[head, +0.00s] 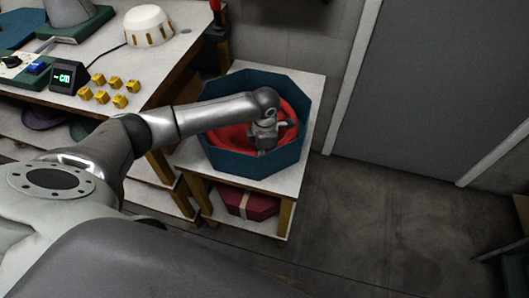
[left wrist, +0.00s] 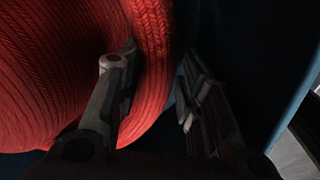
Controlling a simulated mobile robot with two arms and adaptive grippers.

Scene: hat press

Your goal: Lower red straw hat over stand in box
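The red straw hat (head: 231,136) sits inside the dark teal eight-sided box (head: 279,169). My left gripper (head: 266,148) points down inside the box over the hat's near right part. In the left wrist view the woven hat (left wrist: 60,70) fills the left side. There the two fingers of my left gripper (left wrist: 155,78) are apart, one over the hat and the other just beyond its brim edge; a dark gap shows between the brim and that outer finger. The stand is hidden. My right gripper is not in view.
The box stands on a small white-topped table (head: 312,85), with a dark red box (head: 247,204) on its lower shelf. On the workbench are a white dome (head: 148,26), several yellow blocks (head: 101,97) and a small display (head: 64,78).

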